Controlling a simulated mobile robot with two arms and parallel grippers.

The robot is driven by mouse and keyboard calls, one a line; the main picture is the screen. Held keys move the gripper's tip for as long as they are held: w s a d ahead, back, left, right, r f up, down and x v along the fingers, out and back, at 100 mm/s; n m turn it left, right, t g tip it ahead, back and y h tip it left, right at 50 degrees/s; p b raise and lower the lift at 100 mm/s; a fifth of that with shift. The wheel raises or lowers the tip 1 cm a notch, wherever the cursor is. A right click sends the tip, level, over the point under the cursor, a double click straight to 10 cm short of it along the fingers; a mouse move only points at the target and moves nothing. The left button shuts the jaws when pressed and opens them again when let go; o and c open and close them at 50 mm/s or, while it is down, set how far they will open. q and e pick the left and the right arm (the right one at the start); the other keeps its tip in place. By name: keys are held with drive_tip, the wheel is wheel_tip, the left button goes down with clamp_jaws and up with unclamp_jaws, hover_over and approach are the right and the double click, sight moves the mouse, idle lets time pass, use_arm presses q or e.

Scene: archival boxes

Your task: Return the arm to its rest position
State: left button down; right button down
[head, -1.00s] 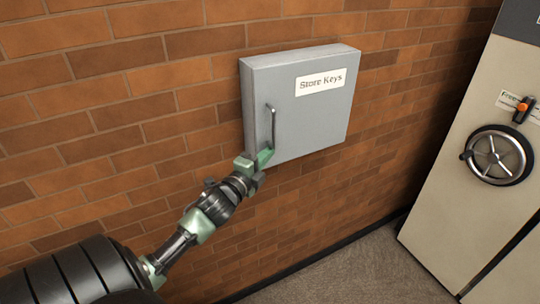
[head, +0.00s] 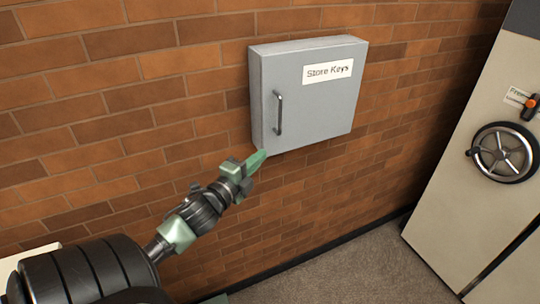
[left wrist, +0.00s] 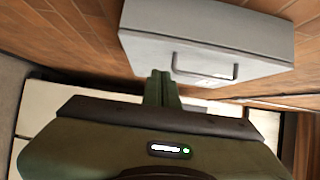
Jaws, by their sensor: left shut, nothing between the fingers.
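My left gripper (head: 257,160) is shut and empty, in front of the lower left part of the grey key cabinet. Its green fingers are together, and they also show in the left wrist view (left wrist: 160,88). The cabinet (head: 315,100), labelled "Store Keys", hangs on the brick wall with its door closed. Its dark bar handle (head: 279,113) is above and to the right of the fingertips, apart from them. The cabinet also shows in the left wrist view (left wrist: 210,25), with its handle (left wrist: 205,70) right of the fingers. My right gripper is not in view.
A brick wall (head: 130,110) runs behind my left arm. A cream storage unit (head: 460,190) with a black handwheel (head: 504,153) and an orange-knobbed lever (head: 531,105) stands at the right. Grey carpet (head: 350,270) lies clear below the cabinet.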

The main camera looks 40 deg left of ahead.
use_arm(q)
drive_tip(key=s, duration=0.3)
drive_tip(key=shift+r, duration=0.1)
drive_tip(key=s+f+n+g, duration=0.3)
drive_tip(key=f, duration=1)
drive_tip(key=s+d+f+n+g+b, duration=0.1)
drive_tip(key=s+f+n+g, duration=0.15)
drive_tip(key=f, duration=1.05)
drive_tip(key=s+f+n+g, duration=0.3)
drive_tip(key=s+f, duration=0.1)
drive_tip(key=f, duration=0.8)
drive_tip(key=s+d+f+n+g+h+b, duration=0.1)
drive_tip(key=s+d+f+n+g, duration=0.1)
drive_tip(key=s+d+f, duration=0.6)
drive_tip(key=s+d+f+n+g+h, duration=0.1)
drive_tip(key=s+d+f+g, duration=0.2)
drive_tip(key=s+f, duration=0.55)
drive_tip(key=s+d+f+n+g+h, duration=0.1)
drive_tip(key=s+d+f+n+g, duration=0.1)
drive_tip(key=s+d+f, duration=0.8)
drive_tip(key=shift+s+d+g, duration=0.15)
drive_tip(key=shift+s+g, duration=0.5)
drive_tip(key=shift+s, duration=0.5)
